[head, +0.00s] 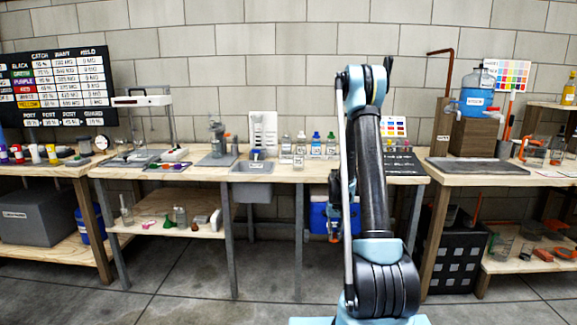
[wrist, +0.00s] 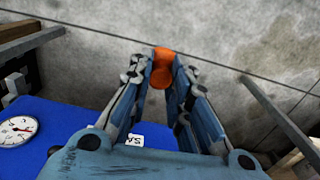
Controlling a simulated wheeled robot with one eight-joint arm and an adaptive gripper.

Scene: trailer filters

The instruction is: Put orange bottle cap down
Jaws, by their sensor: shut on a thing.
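The orange bottle cap (wrist: 162,76) is between the fingertips of my gripper (wrist: 163,64) in the wrist view. The fingers are closed in on it from both sides, with grey floor behind it. In the head view my gripper (head: 333,230) is low, below the worktop's front edge and in front of a blue box. A small orange patch shows there, too small to make out clearly. My arm hides part of that area.
The blue box (wrist: 62,148) with a round dial (wrist: 17,131) is close by at left. The wooden worktop (head: 205,170) holds a sink (head: 258,167) and several bottles. A black crate (head: 455,255) stands under the right bench. The floor (head: 200,285) in front is clear.

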